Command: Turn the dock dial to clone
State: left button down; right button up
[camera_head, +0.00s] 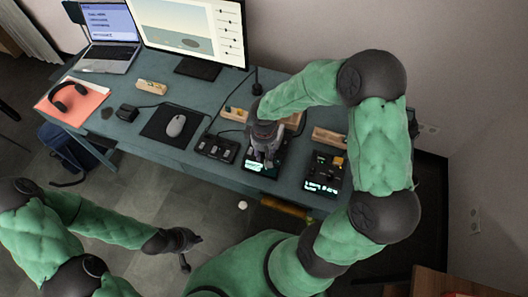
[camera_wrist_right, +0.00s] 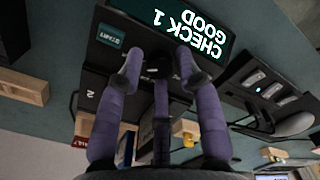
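A black device with a lit screen (camera_head: 262,170) sits near the table's front edge, under my right gripper (camera_head: 266,157). In the right wrist view its screen (camera_wrist_right: 190,30) reads "CHECK 1 GOOD", beside a small teal label and a "2" marking. My right gripper also shows there with purple fingers (camera_wrist_right: 160,72) spread apart over the device, no object visible between them. No dial can be made out; the fingers hide part of the device. My left gripper (camera_head: 192,254) is open and empty, low in front of the table, away from the devices.
A second black device with a lit screen (camera_head: 325,174) stands to the right. A black box with several buttons (camera_head: 216,147) and a mouse (camera_head: 175,126) lie to the left. Wooden blocks (camera_head: 328,137) stand behind. A laptop (camera_head: 108,40), monitor (camera_head: 190,35) and headphones (camera_head: 68,96) are further left.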

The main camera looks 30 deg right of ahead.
grip_shut()
jog(key=shift+n, duration=0.3)
jog(key=n+p, duration=0.3)
jog(key=n, duration=0.2)
jog(key=shift+r, duration=0.15)
jog(key=n+p, duration=0.3)
jog(key=n, duration=0.3)
dwell(0.3)
grip_release()
